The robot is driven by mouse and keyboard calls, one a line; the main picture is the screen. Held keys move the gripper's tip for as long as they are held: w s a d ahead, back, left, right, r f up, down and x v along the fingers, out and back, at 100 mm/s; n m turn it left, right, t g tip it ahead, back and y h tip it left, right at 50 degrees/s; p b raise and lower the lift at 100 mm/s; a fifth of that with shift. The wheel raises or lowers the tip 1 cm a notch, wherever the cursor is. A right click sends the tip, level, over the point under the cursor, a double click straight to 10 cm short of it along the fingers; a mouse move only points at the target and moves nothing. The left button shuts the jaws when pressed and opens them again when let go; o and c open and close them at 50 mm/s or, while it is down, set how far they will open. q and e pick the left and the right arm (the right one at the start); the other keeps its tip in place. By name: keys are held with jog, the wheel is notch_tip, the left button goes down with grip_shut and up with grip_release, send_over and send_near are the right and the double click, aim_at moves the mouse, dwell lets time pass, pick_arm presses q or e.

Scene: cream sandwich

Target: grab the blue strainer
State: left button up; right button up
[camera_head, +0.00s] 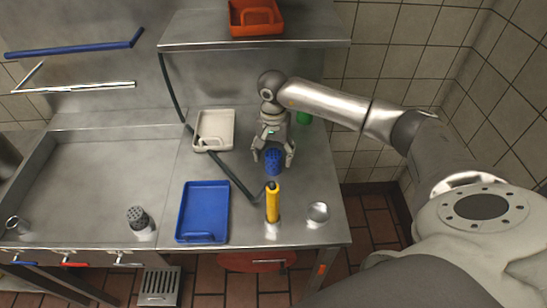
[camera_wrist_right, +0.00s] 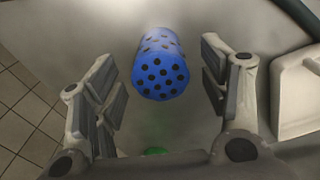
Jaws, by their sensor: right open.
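The blue strainer (camera_head: 274,162) is a small blue cylinder with dark holes. It stands on the steel counter in the head view. In the right wrist view the blue strainer (camera_wrist_right: 161,66) lies between and beyond the fingertips. My right gripper (camera_head: 272,160) is open with its fingers pointing down, one to each side of the strainer. In the right wrist view the gripper (camera_wrist_right: 163,72) shows a gap between each finger and the strainer. My left gripper does not show.
A white tray (camera_head: 229,130) and a blue tray (camera_head: 203,239) lie left of the strainer. A yellow bottle (camera_head: 272,205) and a metal cup (camera_head: 318,213) stand in front. A green object (camera_head: 304,118) is behind, a grey strainer (camera_head: 139,220) at left. A dark hose crosses the counter.

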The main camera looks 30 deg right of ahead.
jog(key=shift+f, duration=0.6)
jog(key=c, duration=1.2)
jog(key=shift+r, duration=0.1)
